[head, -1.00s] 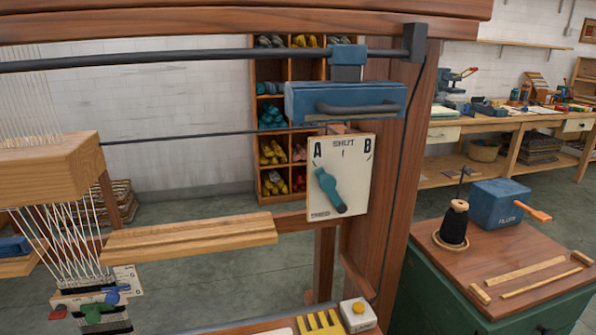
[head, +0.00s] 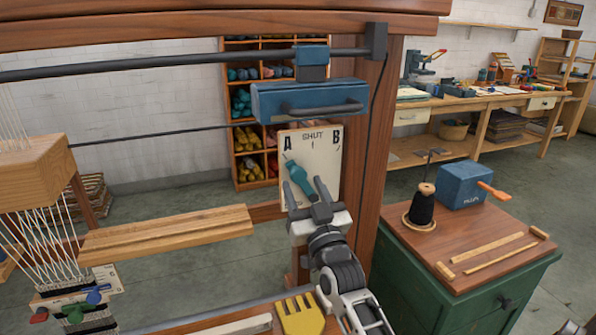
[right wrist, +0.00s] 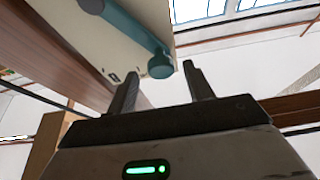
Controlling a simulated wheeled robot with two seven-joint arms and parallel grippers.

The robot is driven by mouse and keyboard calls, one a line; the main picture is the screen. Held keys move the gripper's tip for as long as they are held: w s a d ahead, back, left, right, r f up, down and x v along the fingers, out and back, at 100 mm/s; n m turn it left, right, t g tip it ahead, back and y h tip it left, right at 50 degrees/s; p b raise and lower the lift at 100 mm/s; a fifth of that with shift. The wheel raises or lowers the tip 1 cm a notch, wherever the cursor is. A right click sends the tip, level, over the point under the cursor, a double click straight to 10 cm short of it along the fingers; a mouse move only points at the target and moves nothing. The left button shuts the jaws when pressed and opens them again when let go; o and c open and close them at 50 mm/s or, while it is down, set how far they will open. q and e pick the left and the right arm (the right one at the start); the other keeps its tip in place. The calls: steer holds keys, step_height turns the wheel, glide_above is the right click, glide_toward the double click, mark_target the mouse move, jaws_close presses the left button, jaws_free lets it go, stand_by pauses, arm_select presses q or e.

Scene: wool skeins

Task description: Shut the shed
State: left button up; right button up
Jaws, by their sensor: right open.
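A cream selector plate (head: 325,150) marked A, SHUT and B is fixed to the loom's wooden post. Its teal lever (head: 297,175) is tilted, with its upper end toward A and its lower end toward the lower right. My right gripper (head: 306,187) is open and empty at the lower part of the plate, its fingers around the lever's lower end in the picture. In the right wrist view, the lever's round knob (right wrist: 160,66) shows between and just beyond the two fingertips (right wrist: 160,75); I see no grip on it. My left gripper is out of view.
A blue carriage block (head: 310,100) with a dark handle hangs just above the plate. A wooden beam (head: 170,230) and white threads lie to the left. A yellow comb-like piece (head: 300,315) is below. A green cabinet (head: 470,290) with a black cone and blue box stands right.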

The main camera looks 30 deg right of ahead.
mark_target(300, 180)
steer(key=shift+x, duration=2.1)
steer(key=shift+f, duration=0.1)
